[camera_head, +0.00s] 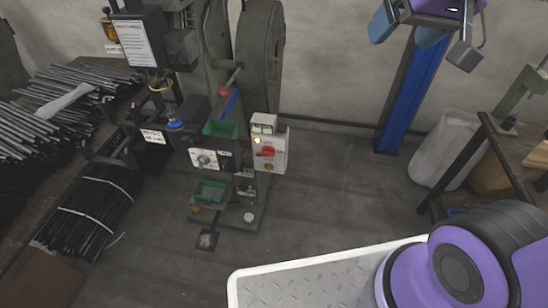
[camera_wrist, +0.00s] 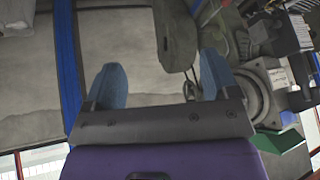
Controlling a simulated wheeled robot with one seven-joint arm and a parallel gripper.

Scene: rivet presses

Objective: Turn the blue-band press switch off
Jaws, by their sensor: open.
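The rivet press (camera_head: 262,55) stands at centre left in the head view, with a large dark wheel and a red-knobbed lever. A blue strip (camera_head: 231,102) shows on it below the lever. A pale switch box (camera_head: 278,160) is on its right side, with a red knob (camera_head: 265,152) and a small yellowish lamp (camera_head: 257,141) that looks lit. The knob's exact setting is too small to read. My gripper (camera_head: 424,40) is raised at the upper right, well apart from the box. In the wrist view its blue fingers (camera_wrist: 160,80) are spread, with nothing between them.
Bundles of dark rods (camera_head: 92,210) lie at the left. A blue post (camera_head: 405,95) stands by the wall behind my gripper. A white container (camera_head: 446,145) and a workbench (camera_head: 480,155) are at the right. The floor right of the press is clear.

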